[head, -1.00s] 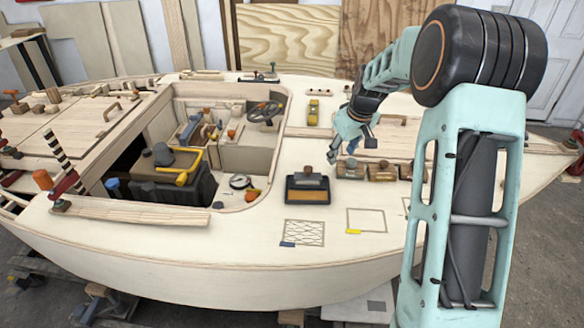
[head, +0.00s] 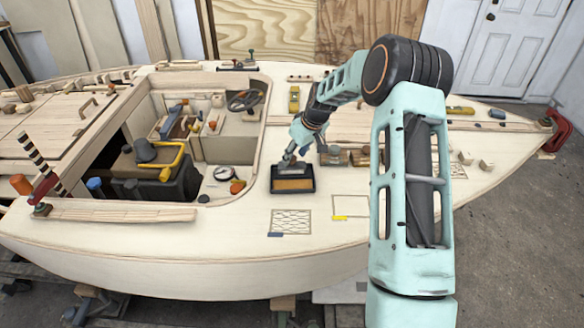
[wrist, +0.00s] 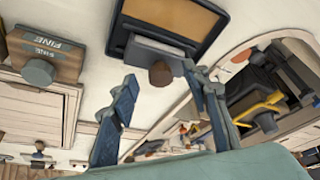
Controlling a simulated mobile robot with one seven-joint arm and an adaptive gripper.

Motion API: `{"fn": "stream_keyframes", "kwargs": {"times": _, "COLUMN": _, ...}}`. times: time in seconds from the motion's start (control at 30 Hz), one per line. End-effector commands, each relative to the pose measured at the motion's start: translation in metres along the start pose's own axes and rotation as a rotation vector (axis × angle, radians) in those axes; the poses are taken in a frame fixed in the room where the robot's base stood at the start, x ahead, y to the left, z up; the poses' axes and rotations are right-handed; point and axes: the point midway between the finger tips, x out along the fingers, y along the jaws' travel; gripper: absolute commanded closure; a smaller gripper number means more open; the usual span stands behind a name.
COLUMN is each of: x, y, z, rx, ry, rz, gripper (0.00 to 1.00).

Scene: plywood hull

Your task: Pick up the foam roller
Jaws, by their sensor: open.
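A dark tray (head: 293,190) with a tan bed sits on the pale deck, and it also shows at the top of the wrist view (wrist: 120,35). A grey bar with a brown round knob, which looks like the foam roller (wrist: 160,55), lies at the tray's edge in the wrist view.
A wooden block marked FINE (wrist: 45,58) stands beside the tray, in a row of similar blocks (head: 334,156). The open cockpit with a yellow-handled dark box (head: 165,178) is to the left.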

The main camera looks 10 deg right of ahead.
Motion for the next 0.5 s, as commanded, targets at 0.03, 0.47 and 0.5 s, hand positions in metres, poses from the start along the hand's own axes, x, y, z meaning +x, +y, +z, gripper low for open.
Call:
{"fn": "stream_keyframes", "kwargs": {"times": 0.03, "x": 0.007, "y": -0.001, "z": -0.001, "rx": 0.000, "ry": -0.001, "rz": -0.001, "gripper": 0.57}}
{"fn": "stream_keyframes", "kwargs": {"times": 0.47, "x": 0.023, "y": 0.000, "z": 0.000, "rx": 0.000, "ry": 0.001, "rz": 0.002, "gripper": 0.57}}
{"fn": "stream_keyframes", "kwargs": {"times": 0.5, "x": 0.023, "y": 0.000, "z": 0.000, "rx": 0.000, "ry": 0.001, "rz": 0.002, "gripper": 0.61}}
